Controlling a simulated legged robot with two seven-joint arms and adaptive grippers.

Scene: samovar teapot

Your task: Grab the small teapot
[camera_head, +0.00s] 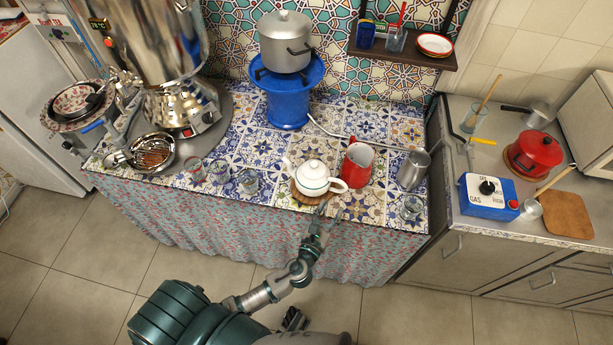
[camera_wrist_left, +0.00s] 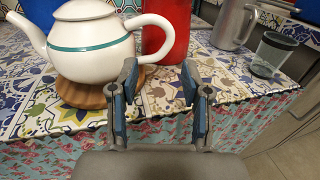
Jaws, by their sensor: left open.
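The small teapot (camera_head: 313,177) is white with a green band and stands upright on a round wooden coaster (camera_head: 301,197) near the front edge of the tiled counter. Its spout points left and its handle right. My left gripper (camera_head: 322,208) is just in front of it, at the counter edge. In the left wrist view the teapot (camera_wrist_left: 92,42) fills the upper left, and the open left gripper (camera_wrist_left: 157,88) has its two fingers apart, below and near the handle, with nothing between them. My right gripper cannot be made out.
A red pitcher (camera_head: 356,165) stands close behind the handle. A metal jug (camera_head: 412,171) and a glass (camera_head: 411,207) are to the right. Several glasses (camera_head: 248,181) stand to the left, by a large samovar (camera_head: 150,45). A blue burner (camera_head: 287,92) holds a pot (camera_head: 285,42) behind.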

